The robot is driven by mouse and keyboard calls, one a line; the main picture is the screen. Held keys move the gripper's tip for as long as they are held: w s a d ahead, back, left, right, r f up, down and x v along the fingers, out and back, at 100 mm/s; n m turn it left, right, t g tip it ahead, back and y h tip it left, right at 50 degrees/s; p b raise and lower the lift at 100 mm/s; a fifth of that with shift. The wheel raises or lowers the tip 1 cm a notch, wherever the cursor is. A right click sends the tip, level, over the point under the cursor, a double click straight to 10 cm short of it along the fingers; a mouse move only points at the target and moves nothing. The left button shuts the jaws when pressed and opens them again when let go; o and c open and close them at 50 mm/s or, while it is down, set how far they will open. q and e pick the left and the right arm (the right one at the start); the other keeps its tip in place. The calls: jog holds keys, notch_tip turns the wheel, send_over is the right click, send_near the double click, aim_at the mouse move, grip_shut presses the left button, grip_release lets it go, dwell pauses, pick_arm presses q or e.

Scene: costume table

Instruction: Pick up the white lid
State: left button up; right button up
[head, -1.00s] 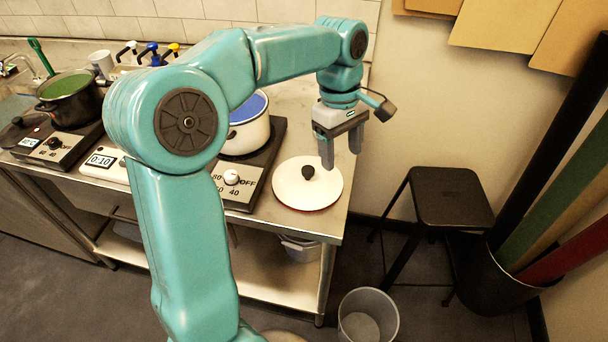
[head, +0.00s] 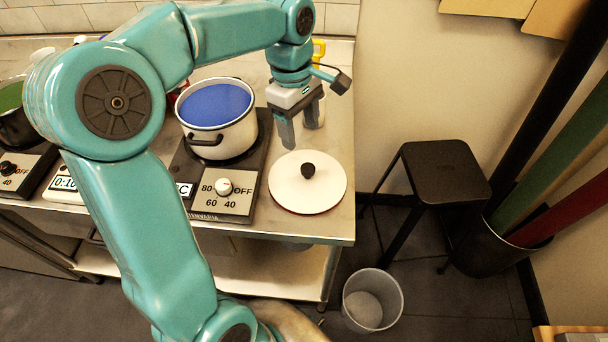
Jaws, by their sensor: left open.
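The white lid (head: 326,191) lies flat on the right end of the metal counter, near its front edge. It is round, with a black knob (head: 308,170) at its centre. My left gripper (head: 299,138) points down just behind the lid and a little left of the knob, apart from it. Its jaws are open and nothing shows between them. My right gripper is not in view.
A white pot with blue contents (head: 228,135) stands on a hot plate (head: 238,205) left of the lid. A yellow-handled item is behind my gripper. A black stool (head: 447,172) and a bin (head: 371,300) stand beyond the counter (head: 343,222).

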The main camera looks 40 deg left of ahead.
pick_arm(q)
send_over(307, 167)
jog(key=f, duration=0.2)
jog(key=a+f, duration=0.1)
jog(key=f, duration=0.1)
jog(key=shift+s+f, duration=0.1)
jog(key=shift+f, duration=0.85)
jog(key=f, duration=0.1)
jog(key=d+f, duration=0.1)
jog(key=f, duration=0.1)
jog(key=shift+d+f, duration=0.1)
jog(key=shift+f, duration=0.75)
jog(key=shift+r, duration=0.1)
jog(key=shift+c, duration=0.3)
grip_shut()
jog(key=shift+r, duration=0.1)
